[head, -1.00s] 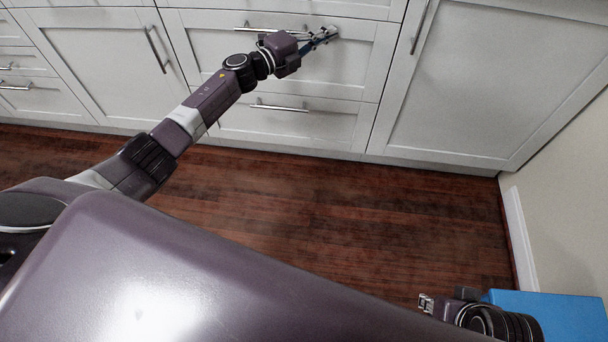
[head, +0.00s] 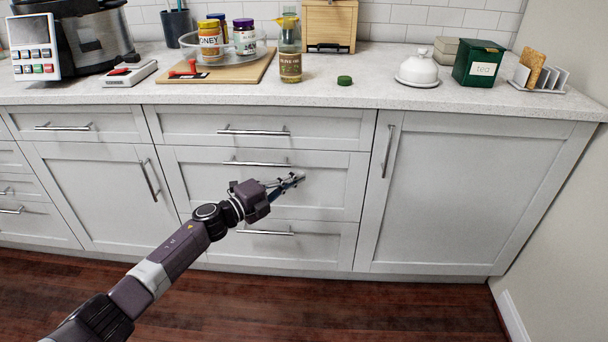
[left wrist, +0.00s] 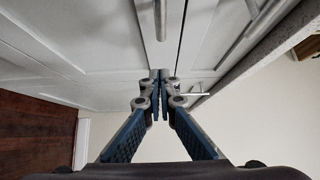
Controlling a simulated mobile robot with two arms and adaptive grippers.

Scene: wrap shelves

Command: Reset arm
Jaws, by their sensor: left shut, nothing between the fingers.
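My left arm comes in from the lower left in the head view, stretched forward over the floor. Its gripper (head: 292,182) is in front of the middle drawer (head: 330,190) of the white cabinets, below that drawer's bar handle (head: 256,163). In the left wrist view the fingers (left wrist: 160,78) are together with nothing between them, and cabinet fronts with handles are beyond. I cannot tell whether the fingertips touch the drawer. My right gripper is not in the current frames.
The counter (head: 380,92) holds a cutting board (head: 255,72), an olive oil bottle (head: 290,62), a white butter dish (head: 418,70), a green tea box (head: 480,64) and a toast rack (head: 540,75). The drawers and doors are shut. Wooden floor (head: 400,310) lies clear in front.

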